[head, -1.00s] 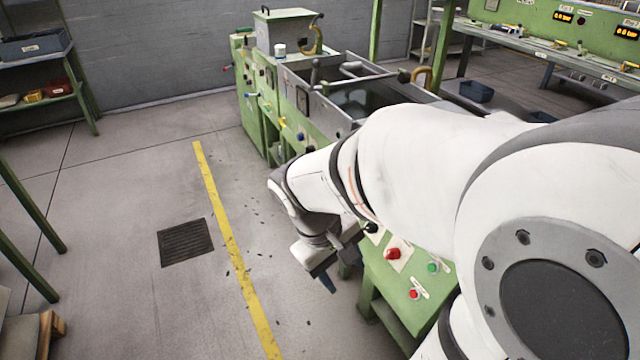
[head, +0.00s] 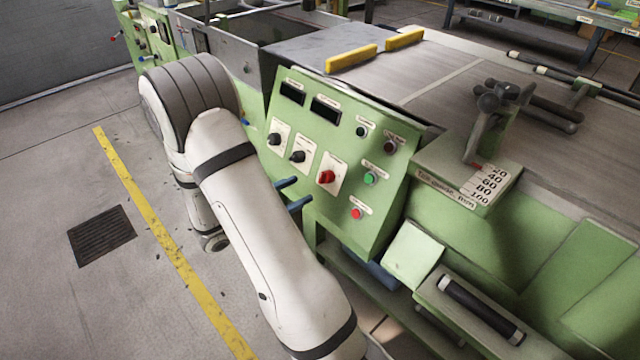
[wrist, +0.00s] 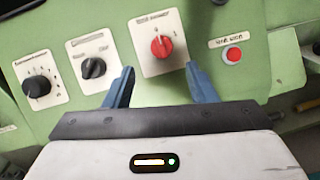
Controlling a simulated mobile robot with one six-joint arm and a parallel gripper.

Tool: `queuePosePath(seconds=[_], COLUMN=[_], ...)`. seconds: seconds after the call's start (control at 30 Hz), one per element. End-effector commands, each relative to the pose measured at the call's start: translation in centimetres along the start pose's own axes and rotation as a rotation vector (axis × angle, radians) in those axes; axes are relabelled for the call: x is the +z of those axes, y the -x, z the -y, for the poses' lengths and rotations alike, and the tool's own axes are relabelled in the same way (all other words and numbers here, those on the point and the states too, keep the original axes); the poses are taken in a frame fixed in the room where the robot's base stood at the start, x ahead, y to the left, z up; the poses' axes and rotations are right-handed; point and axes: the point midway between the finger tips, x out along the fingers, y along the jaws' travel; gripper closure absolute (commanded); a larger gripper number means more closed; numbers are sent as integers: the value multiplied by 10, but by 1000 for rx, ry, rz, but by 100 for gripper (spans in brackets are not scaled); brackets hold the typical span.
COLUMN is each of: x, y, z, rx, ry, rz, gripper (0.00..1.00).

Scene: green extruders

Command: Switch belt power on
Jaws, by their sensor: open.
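The red rotary switch (head: 326,177) is on a white plate on the sloping green control panel (head: 335,230). Its label is too small to read surely. It also shows in the wrist view (wrist: 161,47), top centre, with its grip bar near upright. My gripper (head: 293,193) has two blue fingers pointing at the panel, left of the switch in the head view. In the wrist view my gripper (wrist: 160,68) is open and empty, with one fingertip low on each side of the red switch. The fingers appear apart from it.
Two black knobs (head: 274,139) (head: 297,156) sit left of the switch. A green button (head: 370,178) and a red button (head: 356,213) sit to its right. A gauge block (head: 450,185) with a handle stands right of the panel. Floor at left is clear.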

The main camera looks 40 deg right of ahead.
Motion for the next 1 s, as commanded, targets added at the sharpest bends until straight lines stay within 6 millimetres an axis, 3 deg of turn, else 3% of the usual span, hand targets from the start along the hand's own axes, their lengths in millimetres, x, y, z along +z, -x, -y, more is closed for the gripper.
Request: queuePosePath(seconds=[0.4,0.77,1.0], x=[0,1,1], y=[-60,-67,-66], z=[2,1,1], rx=[-5,-2,-2], ry=[-2,-2,-2], rz=[-1,-2,-2], gripper=[49,49,67])
